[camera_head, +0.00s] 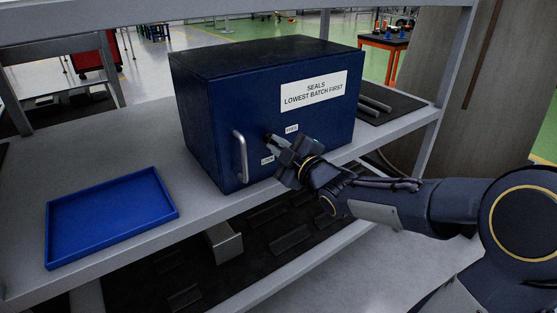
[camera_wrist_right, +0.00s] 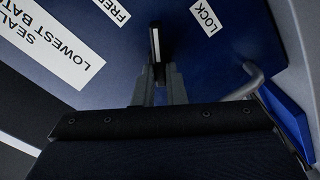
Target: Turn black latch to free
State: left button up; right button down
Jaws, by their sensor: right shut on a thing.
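The dark blue cabinet (camera_head: 195,120) stands on a grey shelf, its front closed. The black latch (camera_wrist_right: 155,45) is on its front, between the FREE label (camera_wrist_right: 115,12) and the LOCK label (camera_wrist_right: 207,18) in the right wrist view. The latch has a pale stripe along it. In the head view the FREE label (camera_head: 291,129) is above the LOCK label (camera_head: 267,161). My right gripper (camera_head: 275,142) is at the cabinet front, its fingers (camera_wrist_right: 157,80) shut on the latch. The fingers partly hide the latch. My left gripper is not in view.
A silver bar handle (camera_head: 240,157) stands out left of the latch. An empty blue tray (camera_head: 110,212) lies on the shelf to the left. Grey rods (camera_head: 375,104) lie on a dark mat right of the cabinet. A shelf post (camera_head: 430,140) stands at the right.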

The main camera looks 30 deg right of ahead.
jog(key=shift+f+n+b, duration=0.2)
jog(key=shift+n+b, duration=3.5)
jog(key=shift+b, duration=0.35)
jog(key=c, duration=1.5)
grip_release()
